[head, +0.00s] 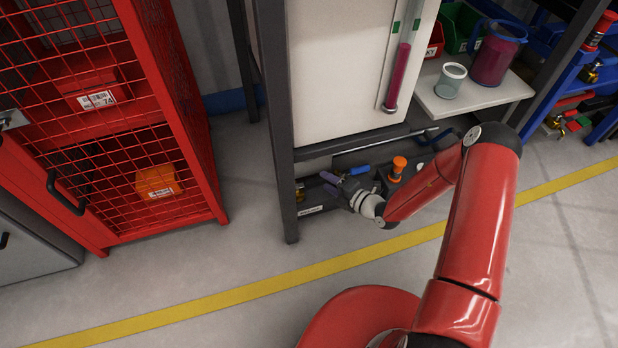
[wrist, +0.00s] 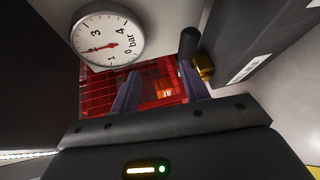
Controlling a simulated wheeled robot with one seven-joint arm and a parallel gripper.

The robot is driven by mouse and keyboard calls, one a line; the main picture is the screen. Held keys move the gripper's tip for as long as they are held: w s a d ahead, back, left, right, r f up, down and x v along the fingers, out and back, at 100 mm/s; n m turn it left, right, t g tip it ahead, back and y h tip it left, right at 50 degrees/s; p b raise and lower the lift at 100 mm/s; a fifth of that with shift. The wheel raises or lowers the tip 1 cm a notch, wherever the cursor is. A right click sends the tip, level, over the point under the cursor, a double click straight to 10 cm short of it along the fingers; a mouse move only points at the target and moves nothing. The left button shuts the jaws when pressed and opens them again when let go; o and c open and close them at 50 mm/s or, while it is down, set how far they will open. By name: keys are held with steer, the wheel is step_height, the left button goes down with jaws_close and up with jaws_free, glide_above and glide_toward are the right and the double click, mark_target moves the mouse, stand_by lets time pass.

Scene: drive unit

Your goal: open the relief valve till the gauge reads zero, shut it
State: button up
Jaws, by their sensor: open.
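In the wrist view a round white pressure gauge (wrist: 108,38), marked in bar, is at the upper left. Its red needle points left, near the 2 mark and well away from 0. In the head view my gripper (head: 345,184) is low in the dark frame, right of a small brass part (head: 300,190).
A dark frame post (head: 276,130) stands left of my gripper. An orange-topped fitting (head: 397,166) and a blue-handled part (head: 355,170) are near it. A red mesh cabinet (head: 207,150) stands at the left. The floor (head: 250,240) in front is clear, with a yellow line.

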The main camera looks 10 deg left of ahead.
mark_target(319, 183)
step_height(319, 183, down, 4)
steer(key=m+t+h, duration=0.1)
steer(key=m, duration=0.1)
steer(key=shift+w+a+m, duration=0.1)
steer(key=shift+w+m, duration=0.05)
steer(key=shift+m, duration=0.25)
steer(key=b+x, duration=0.1)
steer(key=x, duration=0.6)
steer(key=shift+w+a+f+b, duration=0.25)
steer(key=shift+w+f+b, duration=0.05)
jaws_close()
